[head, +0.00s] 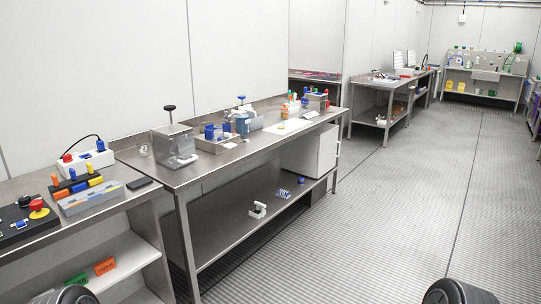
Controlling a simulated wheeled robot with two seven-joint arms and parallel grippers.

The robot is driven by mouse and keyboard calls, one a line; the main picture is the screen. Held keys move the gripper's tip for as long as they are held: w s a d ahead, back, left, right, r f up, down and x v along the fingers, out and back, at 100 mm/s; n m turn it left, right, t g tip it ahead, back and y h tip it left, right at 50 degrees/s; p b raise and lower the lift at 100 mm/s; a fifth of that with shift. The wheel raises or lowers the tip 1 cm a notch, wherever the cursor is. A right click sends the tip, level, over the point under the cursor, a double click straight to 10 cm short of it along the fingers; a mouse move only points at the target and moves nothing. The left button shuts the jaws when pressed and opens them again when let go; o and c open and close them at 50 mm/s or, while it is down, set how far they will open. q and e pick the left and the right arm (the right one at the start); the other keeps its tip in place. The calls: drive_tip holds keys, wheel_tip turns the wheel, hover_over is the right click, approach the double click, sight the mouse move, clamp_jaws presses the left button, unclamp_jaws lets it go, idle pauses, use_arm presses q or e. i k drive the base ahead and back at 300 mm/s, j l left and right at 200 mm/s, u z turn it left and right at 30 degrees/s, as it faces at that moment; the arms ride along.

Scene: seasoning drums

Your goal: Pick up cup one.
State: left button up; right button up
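No object here can be clearly picked out as cup one; the tabletop items are small and far off. A small clear or pale item (143,150) stands at the near left end of the long steel table (215,172), and I cannot tell if it is a cup. Other small items (283,112) stand farther along that table, too small to tell apart. Neither of my grippers is in view. Only dark rounded parts, likely of my own arms, show at the bottom edge.
A clear box with a black-knobbed plunger (174,145) stands on the long table, with a grey tray of blue items (212,142) behind it. A nearer bench at left holds a red-button panel (38,212). The grey floor (400,210) at right is open.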

sight(281, 121)
drive_tip(key=i+l+z, duration=0.15)
drive_tip(key=i, duration=0.8)
drive_tip(key=i+z, duration=0.2)
drive_tip(key=i, duration=0.7)
drive_tip(key=i+j+z, duration=0.15)
drive_tip(key=i, duration=0.8)
drive_tip(key=i+z, duration=0.1)
drive_tip(key=i, duration=1.85)
drive_tip(key=z, duration=0.15)
